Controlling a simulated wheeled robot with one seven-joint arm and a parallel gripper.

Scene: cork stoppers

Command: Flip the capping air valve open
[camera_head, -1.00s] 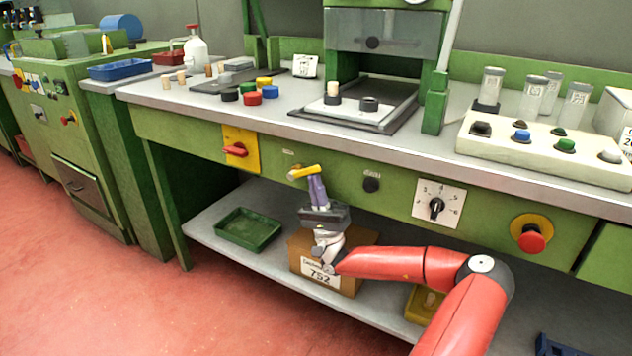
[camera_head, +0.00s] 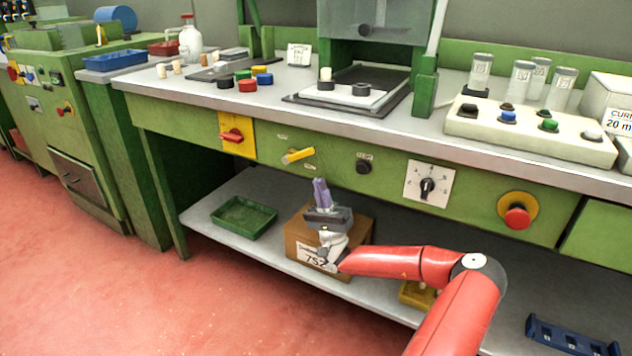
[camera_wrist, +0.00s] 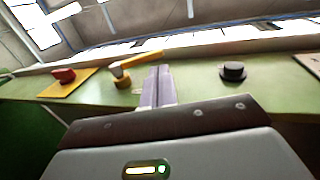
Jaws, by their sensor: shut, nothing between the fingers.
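The valve with a yellow lever (camera_head: 298,155) sits on the green front panel under the worktop, between small labels. Its lever points to the right and tilts slightly up. In the wrist view the yellow lever (camera_wrist: 138,60) shows on a round yellow base, just left of and beyond my fingertips. My gripper (camera_head: 320,182) has purple fingers, shut and empty, pointing up. It stands below the lever's right end in the head view, with a visible gap between them. In the wrist view the fingertips (camera_wrist: 158,72) overlap the sight line near the lever; exact depth is unclear.
A red switch on a yellow plate (camera_head: 236,137) is left of the valve; a black knob (camera_head: 364,166), a dial (camera_head: 427,186) and a red button (camera_head: 517,217) are right. A cardboard box (camera_head: 300,235) and green tray (camera_head: 243,218) are on the shelf below.

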